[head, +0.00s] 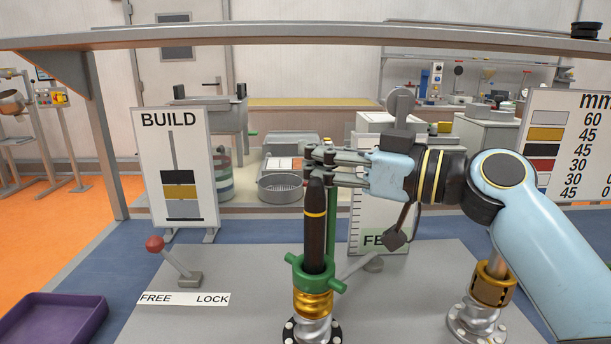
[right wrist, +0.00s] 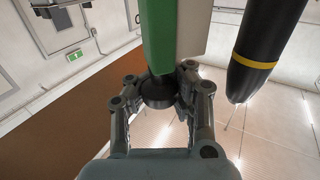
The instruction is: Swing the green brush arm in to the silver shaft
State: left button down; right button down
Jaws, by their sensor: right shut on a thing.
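The green brush arm shows in the head view as a thin green upright (head: 330,215) just behind a dark pointed shaft (head: 315,235) with a yellow band. In the right wrist view the green arm (right wrist: 168,35) is a thick bar, with a dark round knob (right wrist: 157,92) at its end between my fingers. My right gripper (head: 318,162) comes in from the right and is shut on this end, beside the dark shaft's tip. The dark shaft (right wrist: 262,55) stands apart to the right in the wrist view. I cannot make out a clear silver shaft; a silver flanged base (head: 478,318) stands at right. My left gripper is out of view.
A green handled collar (head: 315,275) and a gold ring sit around the dark shaft. A red-knobbed lever (head: 165,255) leans left by the FREE/LOCK label. A purple tray (head: 50,318) lies front left. BUILD (head: 180,160) and mm boards stand behind.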

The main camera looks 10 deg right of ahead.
jog(key=shift+s+d+f+n+g+y+b, duration=0.1)
jog(key=shift+s+d+n+g+y+b, duration=0.35)
jog(key=shift+b, duration=0.5)
jog(key=shift+s+d+r+g, duration=0.15)
jog(key=shift+s+r+g, duration=0.05)
jog(key=shift+s+g, duration=0.05)
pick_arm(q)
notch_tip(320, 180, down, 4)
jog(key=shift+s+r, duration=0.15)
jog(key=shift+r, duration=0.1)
pick_arm(e)
jog(key=shift+r, duration=0.1)
jog(key=c, duration=1.3)
grip_release()
jog(key=shift+w+d, duration=0.1)
jog(key=shift+d, duration=0.15)
jog(key=shift+c, duration=0.2)
jog(key=shift+o, duration=1.1)
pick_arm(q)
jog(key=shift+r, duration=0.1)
pick_arm(e)
jog(key=shift+o, duration=0.6)
jog(key=shift+a+f, duration=0.15)
jog(key=shift+f, duration=0.05)
jog(key=shift+r, duration=0.15)
notch_tip(320, 180, up, 10)
jog(key=shift+f, duration=0.1)
